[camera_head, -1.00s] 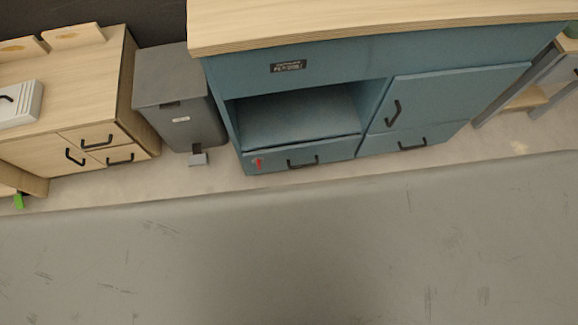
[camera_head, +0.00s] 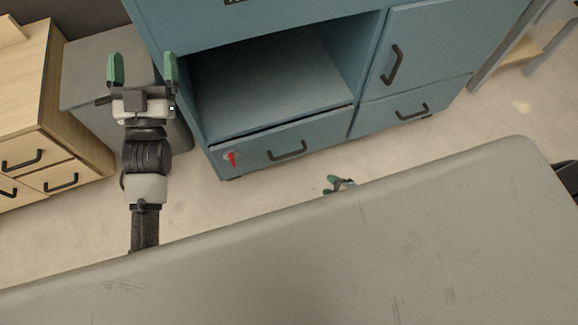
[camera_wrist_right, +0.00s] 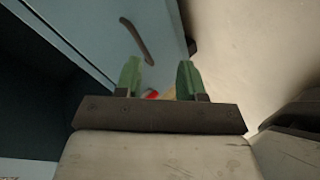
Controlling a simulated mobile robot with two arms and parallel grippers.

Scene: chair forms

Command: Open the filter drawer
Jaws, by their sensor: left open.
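A blue cabinet (camera_head: 240,20) has a lower left drawer (camera_head: 250,157) with a black bar handle (camera_head: 288,151) and a red mark (camera_head: 232,158) on its front. The drawer looks closed; I cannot read a label naming it the filter drawer. In the right wrist view, a drawer front (camera_wrist_right: 95,30) with a dark handle (camera_wrist_right: 135,40) is ahead. My right gripper (camera_wrist_right: 158,78) is open and empty, with a red patch showing between its green fingers. In the head view, the right gripper (camera_head: 340,184) is mostly hidden below the grey edge. My left gripper (camera_head: 142,62) is open and empty, left of the cabinet.
The cabinet has an open shelf (camera_head: 275,85) above that drawer, a door (camera_head: 430,45) and another drawer (camera_head: 405,112) to the right. A grey bin (camera_head: 85,75) is behind the left gripper. A wooden cabinet (camera_head: 40,120) stands at left. Floor (camera_head: 460,120) is clear before the cabinet.

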